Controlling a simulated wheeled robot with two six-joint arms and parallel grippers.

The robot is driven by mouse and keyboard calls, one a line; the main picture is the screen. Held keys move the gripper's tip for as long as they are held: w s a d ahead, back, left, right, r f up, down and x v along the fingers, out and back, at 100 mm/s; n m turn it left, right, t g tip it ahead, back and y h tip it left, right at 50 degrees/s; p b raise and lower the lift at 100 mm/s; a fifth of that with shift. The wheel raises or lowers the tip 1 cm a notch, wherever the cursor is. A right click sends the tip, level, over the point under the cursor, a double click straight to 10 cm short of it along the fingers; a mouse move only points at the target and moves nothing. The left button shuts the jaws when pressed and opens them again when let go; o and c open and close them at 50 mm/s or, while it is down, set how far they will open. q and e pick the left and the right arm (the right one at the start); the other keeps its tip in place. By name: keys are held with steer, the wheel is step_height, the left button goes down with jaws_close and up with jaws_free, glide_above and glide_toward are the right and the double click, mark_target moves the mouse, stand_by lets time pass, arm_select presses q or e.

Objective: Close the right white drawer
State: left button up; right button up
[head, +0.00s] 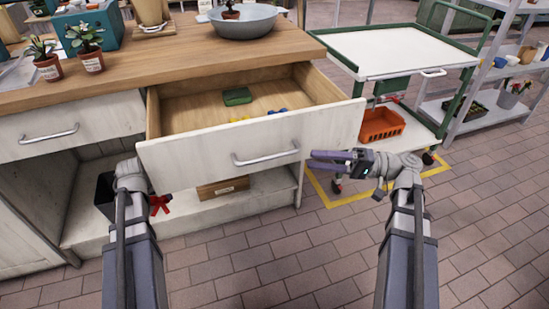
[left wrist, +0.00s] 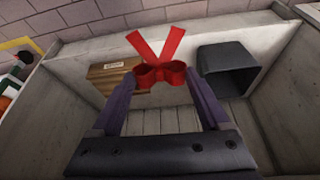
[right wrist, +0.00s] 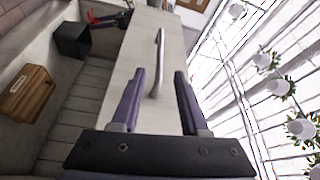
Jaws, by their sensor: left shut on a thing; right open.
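The right white drawer (head: 215,152) is pulled out of the wooden-topped cabinet, so its inside shows. Its metal handle (head: 265,158) is on the front panel. My right gripper (head: 320,161) is open and empty, just right of the handle in the head view. In the right wrist view the handle (right wrist: 159,62) appears between the open fingers, and I cannot tell if they touch it. My left gripper (left wrist: 160,82) is shut on a red bow (left wrist: 172,45), below the drawer and inside the lower cabinet space. Its fingers are mostly hidden in the head view.
Green, yellow and blue items lie in the drawer. A dark bin (left wrist: 228,68) and a wooden box (left wrist: 112,74) stand on the lower shelf. The left drawer (head: 60,128) is shut. A green-framed cart (head: 400,52) stands to the right. The floor in front is clear.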

mark_target(273, 155)
steer(key=a, duration=1.1)
steer(key=shift+w+a+r+p, duration=0.35)
steer(key=shift+w+r+p, duration=0.05)
steer(key=shift+c, duration=0.3)
jaws_close()
stand_by(0.5)
